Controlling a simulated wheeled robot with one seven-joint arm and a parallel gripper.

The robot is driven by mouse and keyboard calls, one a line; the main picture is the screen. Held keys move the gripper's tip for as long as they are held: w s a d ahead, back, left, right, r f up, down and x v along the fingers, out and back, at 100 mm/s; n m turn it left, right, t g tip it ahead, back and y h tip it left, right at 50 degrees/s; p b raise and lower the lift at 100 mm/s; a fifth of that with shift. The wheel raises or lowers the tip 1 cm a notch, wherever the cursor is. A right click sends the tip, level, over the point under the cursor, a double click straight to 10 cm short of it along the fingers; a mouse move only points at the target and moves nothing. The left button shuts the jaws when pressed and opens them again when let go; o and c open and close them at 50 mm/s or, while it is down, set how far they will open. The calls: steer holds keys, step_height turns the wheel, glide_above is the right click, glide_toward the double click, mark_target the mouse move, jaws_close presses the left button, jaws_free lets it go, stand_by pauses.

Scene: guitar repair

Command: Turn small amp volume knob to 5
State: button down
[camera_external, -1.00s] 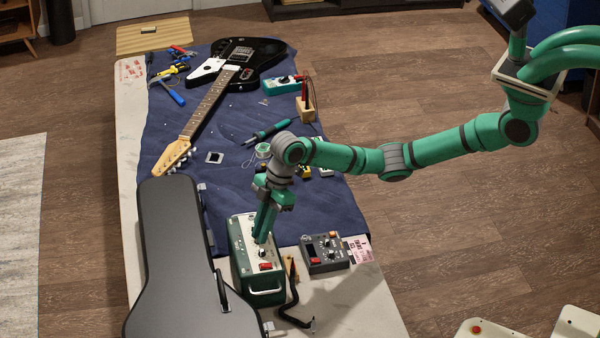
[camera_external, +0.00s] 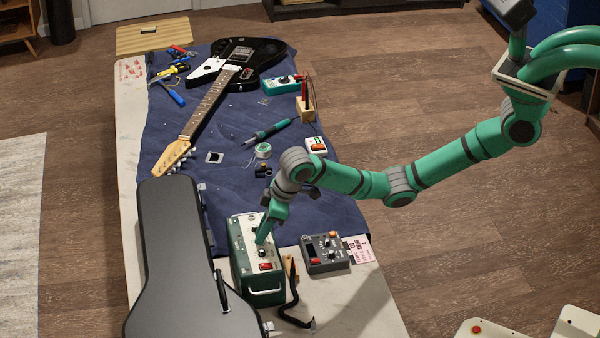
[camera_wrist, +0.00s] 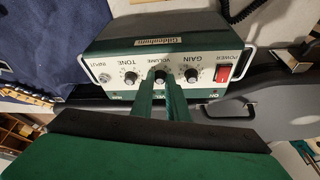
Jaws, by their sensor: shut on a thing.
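The small amp (camera_external: 243,261) is a green box with a pale control panel, standing on the table beside the guitar case. In the wrist view its panel (camera_wrist: 112,78) shows upside down, with a TONE knob (camera_wrist: 130,79), a GAIN knob (camera_wrist: 191,75) and a red POWER switch (camera_wrist: 222,73). The VOLUME knob (camera_wrist: 160,83) is between them. My gripper (camera_wrist: 160,80) has its two fingertips closed on the sides of the volume knob. In the external view my gripper (camera_external: 263,236) reaches down onto the amp's top. The knob's pointer and scale setting are too small to read.
The dark guitar case (camera_external: 180,250) stands close at the amp's left. A grey control box (camera_external: 324,254) and a black cable (camera_external: 293,300) are to its right. A black guitar (camera_external: 240,62) and several tools lie on the blue mat (camera_external: 215,125).

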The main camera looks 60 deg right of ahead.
mark_target(271, 242)
stand_by(0.5)
steer(key=c, duration=1.7)
jaws_free()
steer(key=v, duration=0.6)
steer(key=shift+w+a, duration=0.1)
steer(key=shift+v, duration=2.5)
steer(key=shift+f, duration=0.1)
